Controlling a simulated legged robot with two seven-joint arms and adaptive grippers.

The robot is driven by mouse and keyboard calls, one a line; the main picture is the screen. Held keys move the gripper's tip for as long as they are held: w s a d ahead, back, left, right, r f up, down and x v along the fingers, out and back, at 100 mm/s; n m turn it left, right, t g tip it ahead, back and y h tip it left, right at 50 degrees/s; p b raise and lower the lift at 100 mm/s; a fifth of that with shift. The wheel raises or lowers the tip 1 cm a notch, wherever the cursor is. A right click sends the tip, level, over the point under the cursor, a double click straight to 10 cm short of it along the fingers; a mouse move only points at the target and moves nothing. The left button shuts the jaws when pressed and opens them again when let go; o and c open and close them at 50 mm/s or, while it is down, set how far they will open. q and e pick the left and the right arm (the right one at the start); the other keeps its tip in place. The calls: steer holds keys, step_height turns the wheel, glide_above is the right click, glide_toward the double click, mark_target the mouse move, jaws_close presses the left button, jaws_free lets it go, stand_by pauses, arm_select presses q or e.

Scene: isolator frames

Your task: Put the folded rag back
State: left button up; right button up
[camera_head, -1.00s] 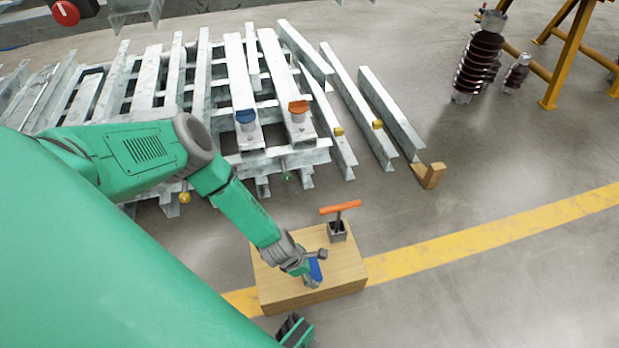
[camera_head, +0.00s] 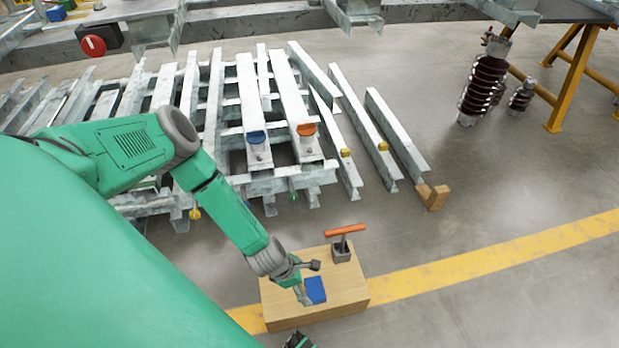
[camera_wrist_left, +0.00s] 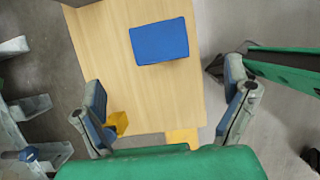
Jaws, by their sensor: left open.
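The folded blue rag (camera_head: 316,290) lies flat on top of a wooden box (camera_head: 345,290). It shows whole in the left wrist view (camera_wrist_left: 160,40), on the pale wood. My left gripper (camera_head: 303,297) is beside the rag in the head view, over the box's left part. In the wrist view its fingers are wide apart (camera_wrist_left: 166,95), with nothing between them, and the rag lies beyond the fingertips. My right gripper shows only as dark fingers at the bottom edge (camera_head: 298,341); most of it is out of frame.
A small yellow thing (camera_wrist_left: 118,122) shows by one finger. Steel beams (camera_head: 255,105) fill the left background.

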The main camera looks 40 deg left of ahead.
arm_select(q)
steer(key=s+d+r+m+g+h, duration=0.1)
steer(key=s+d+r+m+g, duration=0.1)
steer(key=s+d+r+m, duration=0.8)
steer(key=s+a+r+m+y, duration=0.3)
steer(key=a+r+m, duration=0.9)
steer(key=m, duration=0.6)
steer(key=shift+s+a+r+m+g+y+p, duration=0.2)
steer(key=shift+s+r+m+g+y+p, duration=0.15)
steer(key=shift+s+r+g+y, duration=0.15)
